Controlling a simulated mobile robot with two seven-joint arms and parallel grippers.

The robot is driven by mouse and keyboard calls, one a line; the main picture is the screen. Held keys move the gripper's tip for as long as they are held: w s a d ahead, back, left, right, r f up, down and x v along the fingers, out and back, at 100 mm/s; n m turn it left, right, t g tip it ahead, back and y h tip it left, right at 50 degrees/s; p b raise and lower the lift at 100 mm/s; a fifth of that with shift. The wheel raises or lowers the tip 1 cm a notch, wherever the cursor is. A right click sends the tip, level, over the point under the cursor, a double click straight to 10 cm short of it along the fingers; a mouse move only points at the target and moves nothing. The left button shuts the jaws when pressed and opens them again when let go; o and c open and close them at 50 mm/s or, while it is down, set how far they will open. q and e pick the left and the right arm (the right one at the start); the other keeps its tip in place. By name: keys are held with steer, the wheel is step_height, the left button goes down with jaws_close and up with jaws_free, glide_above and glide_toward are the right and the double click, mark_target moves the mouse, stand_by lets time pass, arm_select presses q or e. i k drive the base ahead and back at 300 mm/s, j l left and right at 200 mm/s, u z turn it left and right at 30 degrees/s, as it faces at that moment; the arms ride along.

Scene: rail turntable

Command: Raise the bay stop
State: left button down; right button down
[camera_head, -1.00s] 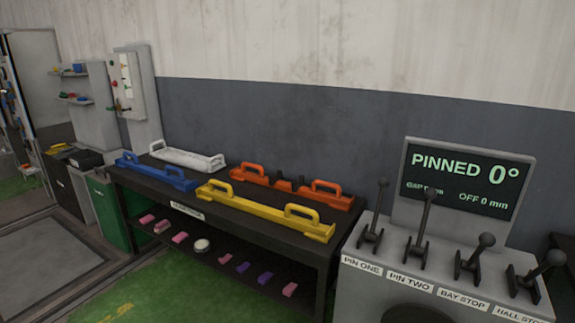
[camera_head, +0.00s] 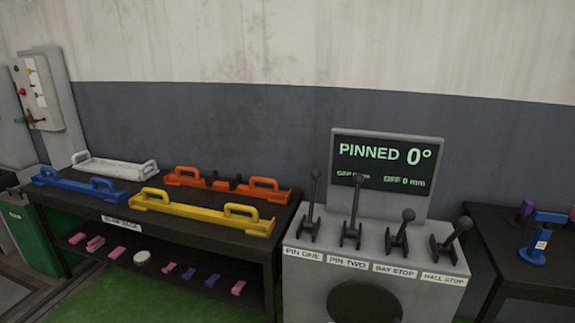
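The bay stop lever (camera_head: 399,233) is the third of the levers on the grey console (camera_head: 300,280), above the label BAY STOP (camera_head: 394,271). It has a dark ball knob and leans toward the right and front. The pin one lever (camera_head: 312,205) and pin two lever (camera_head: 353,215) to its left stand nearly upright. The hall stop lever (camera_head: 452,240) to its right leans over too. The screen (camera_head: 385,162) behind them reads PINNED 0° and OFF 0 mm; a line at its lower left is partly unreadable. Neither of my grippers is in view.
A dark table (camera_head: 190,257) left of the console holds white, blue, orange and yellow handled bars, with small pink and purple pieces on its shelf. Another dark table (camera_head: 505,262) at the right carries a blue tool (camera_head: 534,243). Green floor shows in front.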

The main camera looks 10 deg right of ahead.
mark_target(408, 214)
steer(key=z, duration=1.25)
